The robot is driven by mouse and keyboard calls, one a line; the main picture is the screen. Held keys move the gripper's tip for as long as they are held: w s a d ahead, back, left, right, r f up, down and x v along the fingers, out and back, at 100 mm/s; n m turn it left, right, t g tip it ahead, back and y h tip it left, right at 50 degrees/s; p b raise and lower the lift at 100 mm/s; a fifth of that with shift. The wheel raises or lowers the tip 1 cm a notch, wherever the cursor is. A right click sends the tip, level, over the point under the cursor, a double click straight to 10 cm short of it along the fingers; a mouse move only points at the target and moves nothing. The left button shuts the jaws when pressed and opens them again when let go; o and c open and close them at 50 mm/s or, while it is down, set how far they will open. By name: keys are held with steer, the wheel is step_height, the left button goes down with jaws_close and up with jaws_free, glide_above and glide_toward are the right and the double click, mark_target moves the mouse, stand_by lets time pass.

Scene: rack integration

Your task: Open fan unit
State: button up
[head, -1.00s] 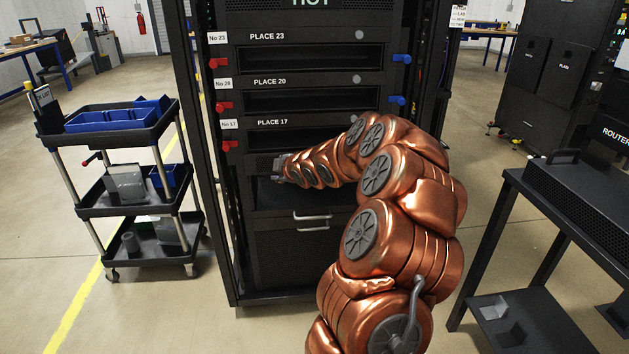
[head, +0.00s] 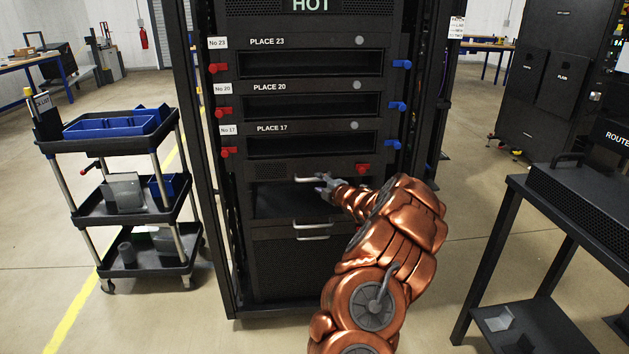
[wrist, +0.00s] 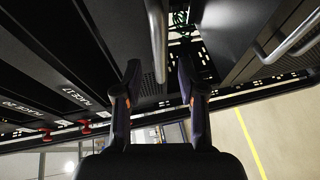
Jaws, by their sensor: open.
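The fan unit appears to be the perforated dark panel (head: 268,178) below PLACE 17 in the rack. Its silver bar handle (head: 318,179) shows at the panel's front. My gripper (head: 326,188) is at the right part of this handle. In the wrist view, my gripper (wrist: 159,72) is open, with two dark fingers spread. The bar handle (wrist: 157,38) runs between the fingers in the picture, and no finger is closed on it. Whether a finger touches it I cannot tell. My forearm hides the panel's lower right part.
A second silver handle (head: 312,227) is on the panel below; a curved bar also shows at the right of the wrist view (wrist: 290,36). Red knobs (head: 227,152) and blue knobs (head: 394,145) flank the slots. A cart (head: 95,210) stands left, a dark table (head: 500,225) right.

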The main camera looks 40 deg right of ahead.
mark_target(316, 180)
steer(key=shift+x, duration=2.3)
steer(key=shift+c, duration=0.3)
jaws_close()
